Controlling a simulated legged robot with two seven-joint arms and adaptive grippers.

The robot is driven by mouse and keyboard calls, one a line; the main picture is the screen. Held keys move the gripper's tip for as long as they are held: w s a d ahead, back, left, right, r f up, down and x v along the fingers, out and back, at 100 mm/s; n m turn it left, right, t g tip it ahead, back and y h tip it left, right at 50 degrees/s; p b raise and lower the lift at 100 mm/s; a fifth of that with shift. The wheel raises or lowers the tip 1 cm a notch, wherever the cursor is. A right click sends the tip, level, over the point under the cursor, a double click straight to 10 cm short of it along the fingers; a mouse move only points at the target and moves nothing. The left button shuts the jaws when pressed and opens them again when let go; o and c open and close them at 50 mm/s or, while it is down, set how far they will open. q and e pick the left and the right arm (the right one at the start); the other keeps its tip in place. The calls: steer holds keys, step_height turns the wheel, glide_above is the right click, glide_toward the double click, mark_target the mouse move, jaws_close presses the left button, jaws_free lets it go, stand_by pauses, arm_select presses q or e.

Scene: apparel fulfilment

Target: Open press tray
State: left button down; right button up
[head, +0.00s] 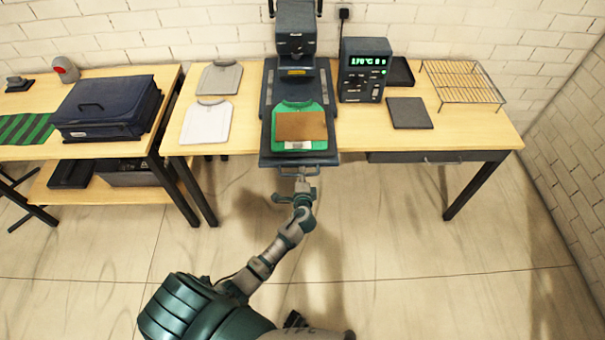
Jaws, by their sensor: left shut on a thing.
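The heat press (294,45) stands at the back of the middle table. Its dark press tray (266,140) lies beneath and in front of it, its front end reaching past the table's front edge. A green shirt (284,112) lies on the tray, with a brown sheet (300,126) and a small pale strip across its lower part. My left gripper (300,176) is at the tray's front edge, shut on the tray handle (287,171), which it partly hides. My right gripper is not in view.
A control box (364,70) with a green display, a dark pad (409,113) and a wire rack (461,82) are on the right. A blue case (107,106) sits on the left table. The floor in front is clear.

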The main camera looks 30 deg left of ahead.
arm_select(q)
steer(key=c, duration=1.3)
jaws_free()
steer(key=shift+s+a+f, duration=0.1)
steer(key=shift+f, duration=0.15)
steer(key=shift+o, duration=0.6)
steer(key=shift+a, duration=0.15)
steer(key=shift+r, duration=0.1)
steer(key=v, duration=1.1)
steer(key=shift+s+d, duration=0.25)
steer(key=shift+s, duration=0.05)
